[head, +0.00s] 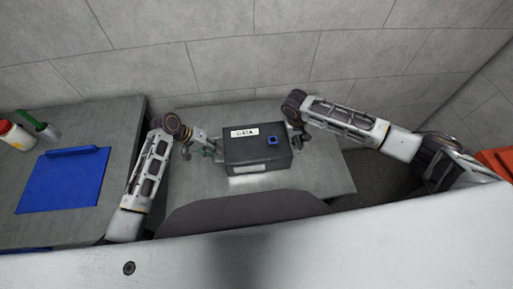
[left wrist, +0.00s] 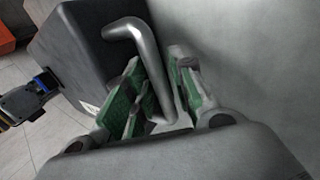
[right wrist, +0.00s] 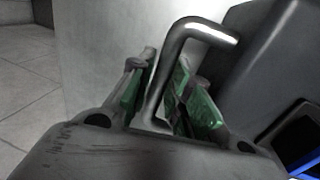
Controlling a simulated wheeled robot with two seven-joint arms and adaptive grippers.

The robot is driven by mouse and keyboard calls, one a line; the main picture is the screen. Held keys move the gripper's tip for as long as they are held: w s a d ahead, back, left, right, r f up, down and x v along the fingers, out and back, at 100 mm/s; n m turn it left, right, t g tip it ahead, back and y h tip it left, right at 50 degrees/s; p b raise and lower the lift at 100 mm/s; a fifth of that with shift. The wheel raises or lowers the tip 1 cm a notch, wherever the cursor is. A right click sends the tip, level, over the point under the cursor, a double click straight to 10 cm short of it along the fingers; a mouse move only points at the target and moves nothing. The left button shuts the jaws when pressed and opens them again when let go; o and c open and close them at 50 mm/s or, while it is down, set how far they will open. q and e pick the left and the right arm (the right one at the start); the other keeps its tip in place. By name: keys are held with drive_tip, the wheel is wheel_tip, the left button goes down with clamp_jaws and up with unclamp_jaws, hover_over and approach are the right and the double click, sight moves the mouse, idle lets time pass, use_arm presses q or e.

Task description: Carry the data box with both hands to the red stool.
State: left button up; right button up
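The dark grey data box (head: 240,156), with a white label and a blue square on top, sits on the grey bench between my two grippers. My left gripper (head: 213,151) is at its left side. In the left wrist view, the green-padded fingers (left wrist: 156,90) are closed around a bent metal handle (left wrist: 146,50) of the box. My right gripper (head: 297,132) is at the right side. In the right wrist view, its fingers (right wrist: 165,82) are closed around the other handle (right wrist: 185,32). An orange-red object, perhaps the red stool (head: 497,160), is cut off at the right edge.
A left bench (head: 95,125) holds a blue clipboard-like board (head: 62,185), a green-handled tool (head: 36,124) and a white bottle with a red cap (head: 14,135). A grey wall (head: 230,55) stands close behind. Dark floor shows right of the middle bench (head: 325,175).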

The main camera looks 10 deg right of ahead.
use_arm(q)
clamp_jaws()
use_arm(e)
clamp_jaws()
use_arm(q)
drive_tip(key=shift+w+r, duration=0.1)
use_arm(e)
drive_tip(key=shift+w+r, duration=0.1)
